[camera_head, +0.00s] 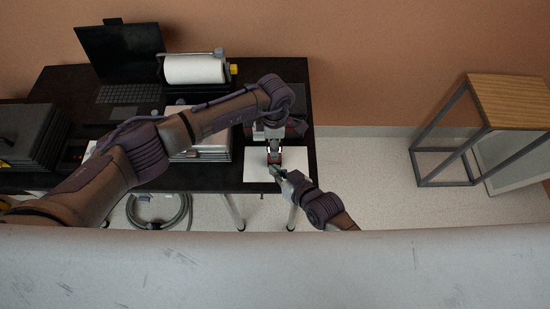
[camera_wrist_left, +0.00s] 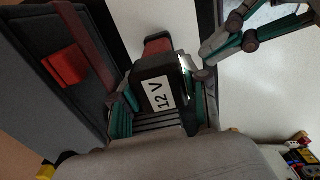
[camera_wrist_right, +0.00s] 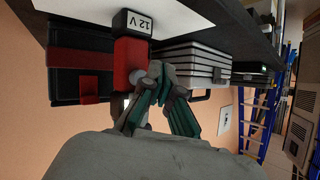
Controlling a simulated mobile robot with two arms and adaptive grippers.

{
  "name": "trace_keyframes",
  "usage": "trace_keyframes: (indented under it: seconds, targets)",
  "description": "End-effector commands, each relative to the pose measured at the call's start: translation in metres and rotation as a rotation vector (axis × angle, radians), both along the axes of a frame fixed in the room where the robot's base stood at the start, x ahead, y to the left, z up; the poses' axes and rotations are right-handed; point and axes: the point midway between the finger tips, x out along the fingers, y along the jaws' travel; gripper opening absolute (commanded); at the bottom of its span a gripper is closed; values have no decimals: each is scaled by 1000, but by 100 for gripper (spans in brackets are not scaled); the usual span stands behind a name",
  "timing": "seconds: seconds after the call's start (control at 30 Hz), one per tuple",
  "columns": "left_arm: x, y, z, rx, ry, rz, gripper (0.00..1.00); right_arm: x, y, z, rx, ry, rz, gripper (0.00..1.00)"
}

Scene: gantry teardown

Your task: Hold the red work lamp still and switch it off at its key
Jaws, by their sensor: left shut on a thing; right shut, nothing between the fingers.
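The red work lamp (camera_head: 273,157) stands over a white sheet near the table's front right corner. In the left wrist view its black block labelled 12 V (camera_wrist_left: 160,92) and a red part (camera_wrist_left: 158,46) show. Its red body (camera_wrist_right: 128,60) is upside down in the right wrist view. My left gripper (camera_wrist_left: 160,118) is shut on the lamp, a finger on either side. My right gripper (camera_head: 281,173) is shut and empty at the lamp's front side. Its tips (camera_wrist_right: 158,72) are close beside the red body; I cannot tell whether they touch. I cannot make out the key.
A white sheet (camera_head: 254,173) lies under the lamp. A stack of silver cases (camera_wrist_right: 195,65) stands close beside it, and a dark case with a red strap (camera_wrist_right: 72,90) on its other side. A paper roll (camera_head: 195,69) and laptop (camera_head: 120,50) stand farther back.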

Motion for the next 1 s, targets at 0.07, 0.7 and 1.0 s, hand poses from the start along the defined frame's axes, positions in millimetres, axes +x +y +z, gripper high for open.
trace_keyframes:
  seconds: [0.07,0.7,1.0]
  targets:
    - [0,0,0,-1,0,0,1,1,0,0,0,0,0,0]
    - [0,0,0,-1,0,0,1,9,0,0,0,0,0,0]
    - [0,0,0,-1,0,0,1,13,0,0,0,0,0,0]
